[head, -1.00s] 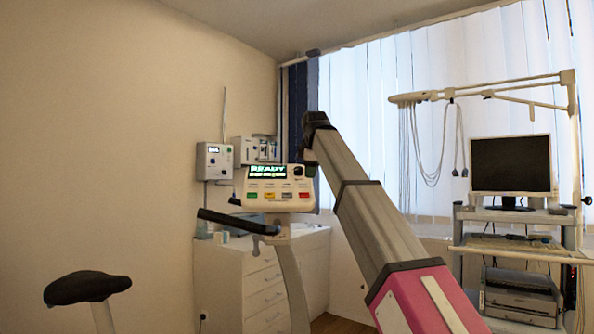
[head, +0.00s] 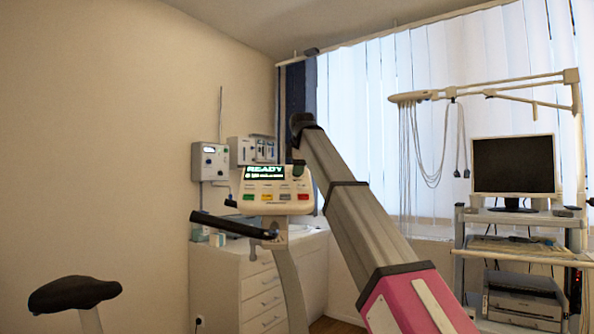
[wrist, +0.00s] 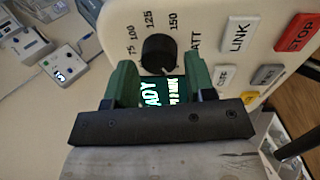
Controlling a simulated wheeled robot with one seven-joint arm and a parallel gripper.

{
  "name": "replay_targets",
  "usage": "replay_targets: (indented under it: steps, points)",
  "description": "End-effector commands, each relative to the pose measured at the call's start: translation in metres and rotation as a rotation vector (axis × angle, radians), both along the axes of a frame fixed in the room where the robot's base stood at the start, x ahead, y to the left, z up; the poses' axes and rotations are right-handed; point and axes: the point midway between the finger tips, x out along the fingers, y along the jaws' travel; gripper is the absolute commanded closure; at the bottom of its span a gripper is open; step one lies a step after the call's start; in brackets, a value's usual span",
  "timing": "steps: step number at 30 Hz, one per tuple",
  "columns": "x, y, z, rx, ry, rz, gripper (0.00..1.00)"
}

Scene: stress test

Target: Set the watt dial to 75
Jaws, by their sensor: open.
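The watt dial (wrist: 158,53) is a round black knob on the white console (wrist: 222,20), with 75, 100, 125 and 150 printed around it in the wrist view. I cannot tell clearly which number it points to. My gripper (wrist: 160,68) is open, its two green fingers one on each side of the dial; I cannot tell whether they touch it. The lit display reading READY (wrist: 158,92) shows between the fingers. In the head view my gripper (head: 299,168) is at the top right corner of the console (head: 262,204) and hides the dial.
The handlebar (head: 235,226) and saddle (head: 74,293) lie left of my arm. A white drawer cabinet (head: 245,285) stands behind; a monitor cart (head: 515,216) is at right.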

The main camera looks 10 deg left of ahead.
Motion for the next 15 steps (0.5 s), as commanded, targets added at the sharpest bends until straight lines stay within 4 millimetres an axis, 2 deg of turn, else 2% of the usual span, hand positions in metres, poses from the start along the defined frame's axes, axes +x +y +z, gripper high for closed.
replay_targets:
  steps: [6, 14, 15]
  points:
    - [0.0092, 0.0035, -0.0110, 0.000, 0.001, 0.000, 0.50]
    - [0.0099, 0.0039, -0.0120, 0.000, 0.000, 0.000, 0.50]
    - [0.0099, 0.0039, -0.0120, 0.000, 0.000, 0.000, 0.53]
